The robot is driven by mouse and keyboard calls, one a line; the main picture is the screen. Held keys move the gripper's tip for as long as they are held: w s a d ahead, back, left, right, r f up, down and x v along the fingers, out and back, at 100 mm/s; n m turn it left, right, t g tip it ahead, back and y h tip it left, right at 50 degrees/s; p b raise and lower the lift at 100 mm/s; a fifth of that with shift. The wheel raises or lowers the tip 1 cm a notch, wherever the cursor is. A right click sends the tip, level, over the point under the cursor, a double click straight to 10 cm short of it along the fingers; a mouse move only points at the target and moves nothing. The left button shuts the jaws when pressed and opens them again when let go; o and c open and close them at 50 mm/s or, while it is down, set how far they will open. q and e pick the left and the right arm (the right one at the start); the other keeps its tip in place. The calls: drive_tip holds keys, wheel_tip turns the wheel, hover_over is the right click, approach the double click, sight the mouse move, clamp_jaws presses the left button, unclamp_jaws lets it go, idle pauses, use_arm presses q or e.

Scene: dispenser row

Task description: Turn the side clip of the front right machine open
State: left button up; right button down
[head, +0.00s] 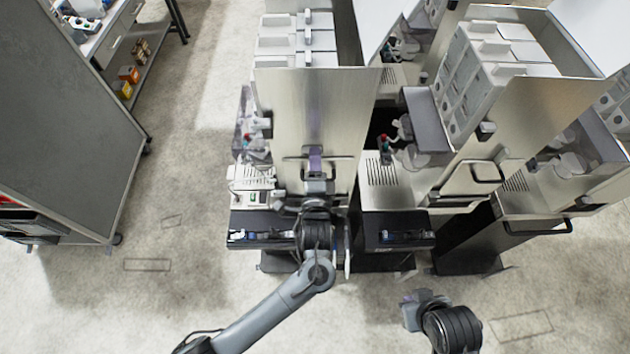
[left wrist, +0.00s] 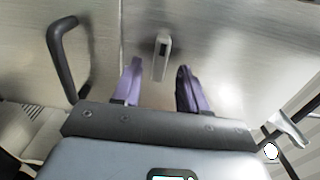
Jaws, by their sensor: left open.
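My left gripper (head: 316,163) is in front of the metal side panel (head: 315,105) of the leftmost machine. In the left wrist view my left gripper (left wrist: 159,88) is open, its two purple fingers apart. A small grey upright clip (left wrist: 163,56) on the panel shows between and slightly beyond the fingertips. The fingers stand on either side of it with gaps; I cannot tell the depth between them. The clip is hidden behind my arm in the head view. My right gripper (head: 412,308) is low at the right, away from the machines; its fingers are unclear.
A black bar handle (left wrist: 66,60) is on the panel left of the fingers. A second machine (head: 540,125) stands to the right with its own handle (head: 487,172). A grey cart (head: 70,125) is at the left, with open floor (head: 175,200) between.

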use_arm(q)
drive_tip(key=s+b, duration=0.2)
drive_tip(key=s, duration=0.7)
drive_tip(key=shift+s+d, duration=0.15)
drive_tip(key=shift+s, duration=0.15)
